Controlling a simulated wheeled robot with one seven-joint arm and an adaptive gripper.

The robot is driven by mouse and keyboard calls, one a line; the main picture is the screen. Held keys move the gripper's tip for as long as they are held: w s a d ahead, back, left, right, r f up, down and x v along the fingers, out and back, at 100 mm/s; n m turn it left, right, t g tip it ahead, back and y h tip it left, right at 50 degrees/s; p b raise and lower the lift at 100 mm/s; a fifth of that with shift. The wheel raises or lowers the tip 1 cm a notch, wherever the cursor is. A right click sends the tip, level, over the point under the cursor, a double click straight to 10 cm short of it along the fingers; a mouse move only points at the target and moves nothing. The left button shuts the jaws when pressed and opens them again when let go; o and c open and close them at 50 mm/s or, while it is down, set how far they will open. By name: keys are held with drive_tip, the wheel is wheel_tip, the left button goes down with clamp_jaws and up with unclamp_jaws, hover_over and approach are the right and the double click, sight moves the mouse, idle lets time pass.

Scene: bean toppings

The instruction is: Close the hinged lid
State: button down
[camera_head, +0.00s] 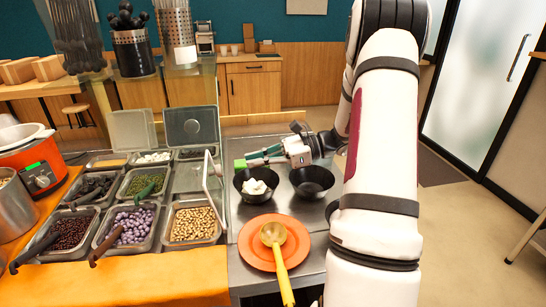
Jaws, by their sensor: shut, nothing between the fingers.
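A clear lid (213,187) with a pale rim stands nearly upright and edge-on at the right side of the topping bins, beside the bin of tan beans (194,223). Two more lids stand open at the back of the bins, a pale one (131,130) and a grey one (192,126). My gripper (243,163), with green fingertips, is shut and empty. It points left, above and behind the black bowl with white food. In the picture it is just right of the upright clear lid, with a visible gap between them.
Two black bowls, one with white food (256,184) and one empty (312,181), sit on the metal counter. An orange plate (265,264) holds a yellow ladle (276,250). Several bins hold beans and utensils. An orange cooker (30,165) stands left.

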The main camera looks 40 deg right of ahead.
drive_tip(key=x, duration=0.6)
drive_tip(key=shift+a, duration=0.1)
drive_tip(key=w+a+g+h+p, duration=0.4)
drive_tip(key=w+a+h+p, duration=0.15)
drive_tip(key=a, duration=0.25)
drive_tip(key=w+a+f+g+h+b, duration=0.2)
drive_tip(key=w+a+f+g+h, duration=0.1)
drive_tip(key=a+f, duration=0.4)
drive_tip(key=shift+w+f+g+h, duration=0.4)
drive_tip(key=shift+w+f+h, duration=0.45)
drive_tip(key=shift+f+h, duration=0.25)
drive_tip(key=shift+s+a, duration=0.1)
drive_tip(key=shift+a, duration=0.05)
idle(0.4)
